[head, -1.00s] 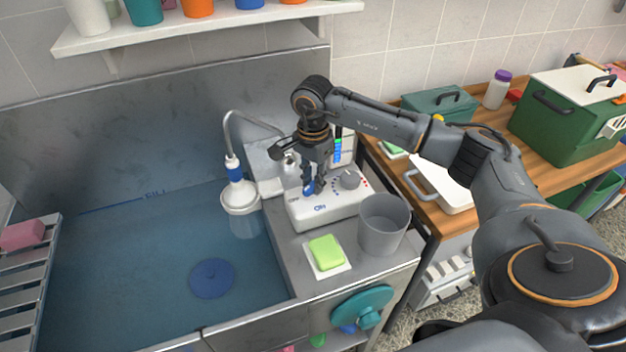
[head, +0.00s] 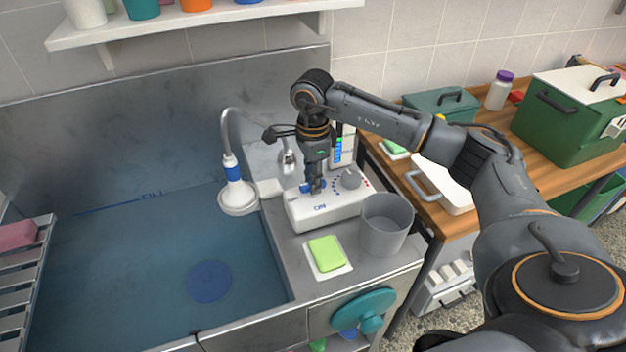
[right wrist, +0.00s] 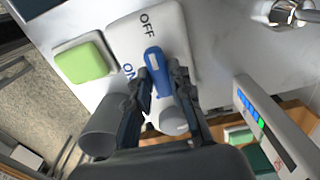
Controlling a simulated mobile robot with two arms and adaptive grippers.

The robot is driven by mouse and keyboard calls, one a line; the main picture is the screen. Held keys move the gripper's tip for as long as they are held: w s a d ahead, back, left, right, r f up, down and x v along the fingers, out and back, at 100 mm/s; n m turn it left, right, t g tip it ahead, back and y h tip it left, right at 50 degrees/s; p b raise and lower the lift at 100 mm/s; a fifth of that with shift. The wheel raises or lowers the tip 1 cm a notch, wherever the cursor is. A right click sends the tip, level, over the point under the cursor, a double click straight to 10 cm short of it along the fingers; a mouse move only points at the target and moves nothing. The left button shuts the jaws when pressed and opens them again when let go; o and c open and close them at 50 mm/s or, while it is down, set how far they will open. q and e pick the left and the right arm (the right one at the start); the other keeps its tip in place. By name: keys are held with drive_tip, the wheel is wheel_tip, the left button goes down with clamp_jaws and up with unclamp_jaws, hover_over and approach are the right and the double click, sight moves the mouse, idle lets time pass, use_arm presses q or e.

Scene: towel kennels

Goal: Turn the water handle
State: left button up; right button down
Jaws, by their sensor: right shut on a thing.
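The water handle (right wrist: 155,68) is a blue lever on a white control box (head: 342,205) beside the sink. It also shows in the head view (head: 305,187). In the right wrist view it points toward the OFF label, with ON off to the side. My right gripper (right wrist: 163,82) is shut on it, one finger on each side. In the head view this gripper (head: 315,188) points down onto the box and hides part of the handle. The shower head (head: 238,197) hangs over the sink with no stream below it. My left gripper is not in view.
A grey cup (head: 385,228) stands close to the box's right side, and a green sponge (head: 327,252) lies in front. A grey knob (head: 350,179) is just right of the gripper. The sink (head: 130,260) holds bluish water. A wooden table (head: 487,135) with bins stands right.

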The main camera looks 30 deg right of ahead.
idle(0.3)
drive_tip(key=c, duration=1.2)
unclamp_jaws()
drive_tip(key=shift+r, duration=0.1)
wheel_tip(320, 180, up, 12)
